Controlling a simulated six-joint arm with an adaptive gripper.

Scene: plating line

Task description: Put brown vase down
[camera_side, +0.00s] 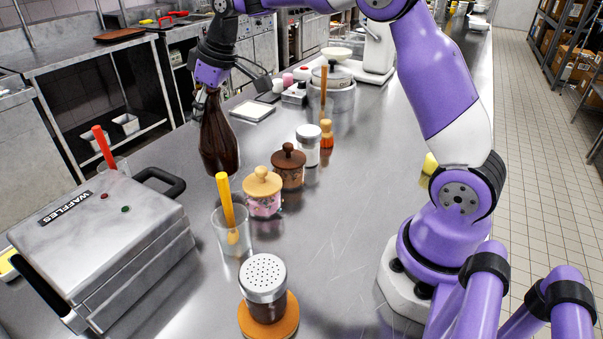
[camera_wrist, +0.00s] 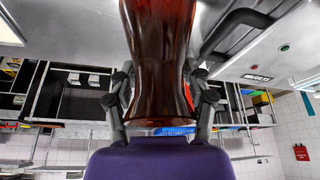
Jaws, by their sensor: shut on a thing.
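The brown vase (camera_side: 219,142) is a dark, glossy, narrow-necked bottle shape, upright over the steel counter at the left of the side view. My gripper (camera_side: 206,98) is shut on it at its upper part. In the wrist view the vase (camera_wrist: 160,60) fills the middle, reddish brown, with my gripper's fingers (camera_wrist: 160,105) on both sides of it. Its lower end is close to the counter in the side view; I cannot tell whether it touches.
The waffle maker (camera_side: 110,235) stands at the front left. A glass with a yellow utensil (camera_side: 231,235), a pink jar (camera_side: 263,195), a brown jar (camera_side: 289,168) and a shaker (camera_side: 308,145) stand right of the vase. A white tray (camera_side: 252,111) lies behind. The counter's middle right is clear.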

